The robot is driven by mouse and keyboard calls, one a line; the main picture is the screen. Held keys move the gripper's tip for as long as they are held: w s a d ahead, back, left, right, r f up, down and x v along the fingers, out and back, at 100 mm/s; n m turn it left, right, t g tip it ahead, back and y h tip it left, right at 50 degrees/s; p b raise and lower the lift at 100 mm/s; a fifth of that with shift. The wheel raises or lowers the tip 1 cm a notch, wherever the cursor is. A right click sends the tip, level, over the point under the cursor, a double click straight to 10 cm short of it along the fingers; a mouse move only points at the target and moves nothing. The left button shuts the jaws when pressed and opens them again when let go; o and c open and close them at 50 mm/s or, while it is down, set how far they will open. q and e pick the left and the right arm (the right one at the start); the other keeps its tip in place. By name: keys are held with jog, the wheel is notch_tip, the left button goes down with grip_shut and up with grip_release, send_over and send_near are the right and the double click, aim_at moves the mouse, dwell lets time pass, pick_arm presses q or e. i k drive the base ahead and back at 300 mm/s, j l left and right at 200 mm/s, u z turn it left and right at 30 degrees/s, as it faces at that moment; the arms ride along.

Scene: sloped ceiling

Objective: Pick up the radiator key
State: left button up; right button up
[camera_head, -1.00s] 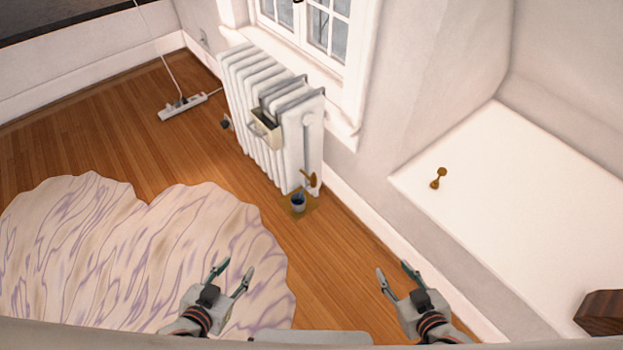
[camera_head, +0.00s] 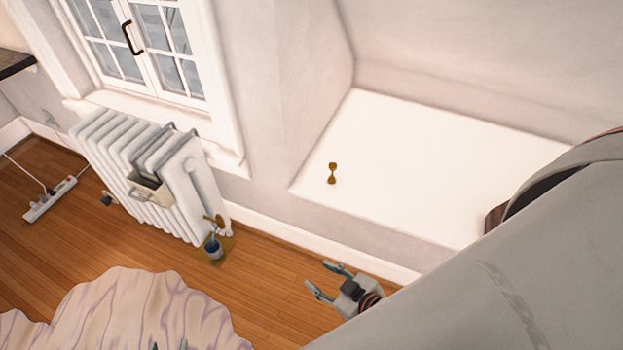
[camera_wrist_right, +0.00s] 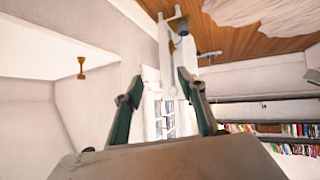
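The radiator key (camera_head: 332,173) is a small brass piece standing on the white ledge, near its left front corner. It also shows in the right wrist view (camera_wrist_right: 81,68), left of the fingers and apart from them. My right gripper (camera_head: 322,280) is open and empty, in front of the ledge and below the key in the head view. In its wrist view the two fingers (camera_wrist_right: 157,95) stand wide apart with nothing between them. Only the fingertips of my left gripper (camera_head: 168,346) show at the bottom edge; they are apart, with nothing seen between them.
A brown block (camera_head: 494,217) on the ledge is partly hidden by my arm. The ledge around the key is clear.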

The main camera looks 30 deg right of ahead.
aim_at(332, 166)
jog(key=z, duration=1.25)
jog(key=i+j+z, duration=0.45)
jog(key=j, duration=0.2)
jog(key=i+j, duration=0.5)
jog(key=j, duration=0.25)
